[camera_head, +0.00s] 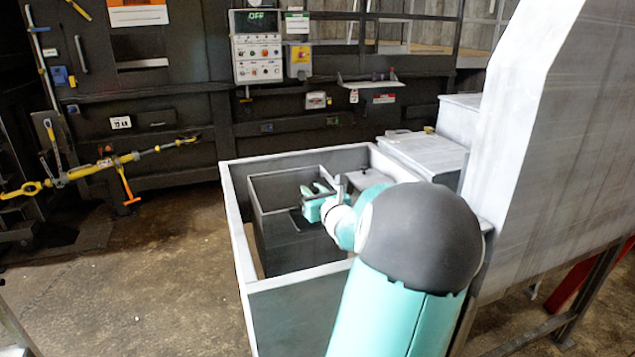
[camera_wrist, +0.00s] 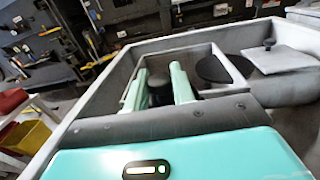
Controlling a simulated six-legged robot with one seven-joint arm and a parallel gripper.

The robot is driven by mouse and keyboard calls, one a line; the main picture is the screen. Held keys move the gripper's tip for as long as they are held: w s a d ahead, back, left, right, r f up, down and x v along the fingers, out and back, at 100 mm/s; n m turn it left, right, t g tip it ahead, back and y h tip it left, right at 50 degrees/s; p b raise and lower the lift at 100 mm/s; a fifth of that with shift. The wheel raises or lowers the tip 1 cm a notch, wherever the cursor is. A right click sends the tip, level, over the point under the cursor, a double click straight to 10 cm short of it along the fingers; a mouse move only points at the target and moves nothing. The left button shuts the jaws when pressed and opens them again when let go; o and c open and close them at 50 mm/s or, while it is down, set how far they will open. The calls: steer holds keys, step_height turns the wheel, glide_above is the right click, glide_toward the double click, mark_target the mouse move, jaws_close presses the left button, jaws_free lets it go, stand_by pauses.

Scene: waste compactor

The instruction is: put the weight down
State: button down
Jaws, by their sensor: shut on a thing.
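My gripper (camera_head: 317,203) is over the inside of a grey open-topped bin (camera_head: 240,235), within or just above a smaller box (camera_head: 285,183) in it. In the wrist view, my two green fingers (camera_wrist: 160,84) are on either side of a dark rounded thing (camera_wrist: 160,93), which looks like the weight. The fingers are shut on it. Its lower part is hidden, so I cannot tell whether it touches the surface below. In the head view, my arm and fingers hide most of the weight.
The bin's walls surround my gripper. A tall pale metal housing (camera_head: 550,150) stands close at right. A control panel (camera_head: 257,47) reading OFF is on the back wall.

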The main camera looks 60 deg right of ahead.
steer(key=shift+w+a+f, duration=0.1)
steer(key=shift+a+f, duration=0.05)
steer(key=shift+f, duration=1.35)
steer(key=shift+f, duration=0.15)
steer(key=c, duration=1.2)
jaws_free()
steer(key=shift+f, duration=0.15)
steer(key=shift+s+a, duration=0.1)
steer(key=shift+s, duration=0.15)
steer(key=v, duration=1.1)
steer(key=shift+s+a, duration=0.2)
steer(key=shift+a, duration=0.05)
